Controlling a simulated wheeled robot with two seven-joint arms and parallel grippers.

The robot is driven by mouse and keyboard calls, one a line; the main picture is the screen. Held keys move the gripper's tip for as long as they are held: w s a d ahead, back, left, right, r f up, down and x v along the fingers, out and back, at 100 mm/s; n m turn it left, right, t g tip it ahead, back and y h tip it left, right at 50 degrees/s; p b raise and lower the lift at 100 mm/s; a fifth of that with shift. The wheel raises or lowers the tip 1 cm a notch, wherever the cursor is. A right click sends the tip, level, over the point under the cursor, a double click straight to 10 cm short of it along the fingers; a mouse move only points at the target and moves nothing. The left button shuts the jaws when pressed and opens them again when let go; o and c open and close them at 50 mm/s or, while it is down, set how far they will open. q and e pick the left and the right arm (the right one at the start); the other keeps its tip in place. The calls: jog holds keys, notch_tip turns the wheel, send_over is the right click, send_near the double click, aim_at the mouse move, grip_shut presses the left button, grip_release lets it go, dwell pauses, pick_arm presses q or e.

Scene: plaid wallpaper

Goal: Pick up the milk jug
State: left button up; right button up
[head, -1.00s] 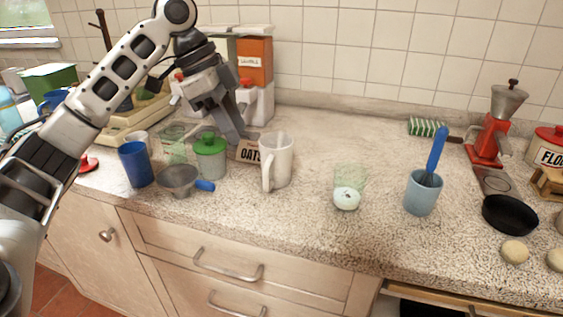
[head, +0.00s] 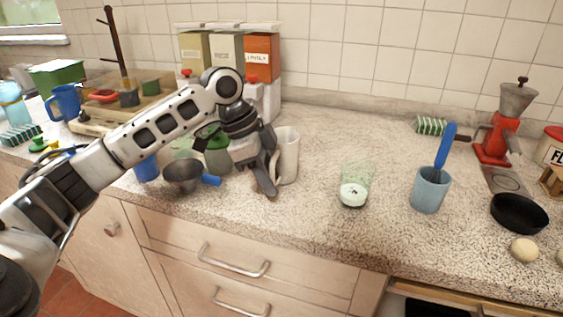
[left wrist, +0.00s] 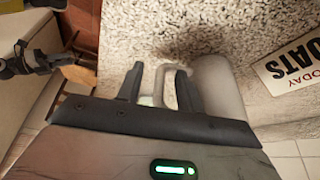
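The milk jug (head: 289,152) is a pale upright jug with a side handle, standing on the counter. My left gripper (head: 268,184) is at its left side, in front of the handle in the head view. In the left wrist view the jug's body (left wrist: 218,88) is beside one finger. Its handle (left wrist: 160,84) shows in the gap between the two fingers of my left gripper (left wrist: 160,88), which stand apart. A dark jointed part at the left edge of that view may be my right gripper (left wrist: 30,60); its fingers are unclear.
A green-lidded jar (head: 217,155) and a pan with a blue handle (head: 183,176) stand close left. A glass (head: 354,185) and a blue cup with a utensil (head: 430,190) stand to the right. The counter behind the glass is clear.

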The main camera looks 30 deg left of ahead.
pick_arm(q)
grip_shut()
jog(key=shift+r, duration=0.25)
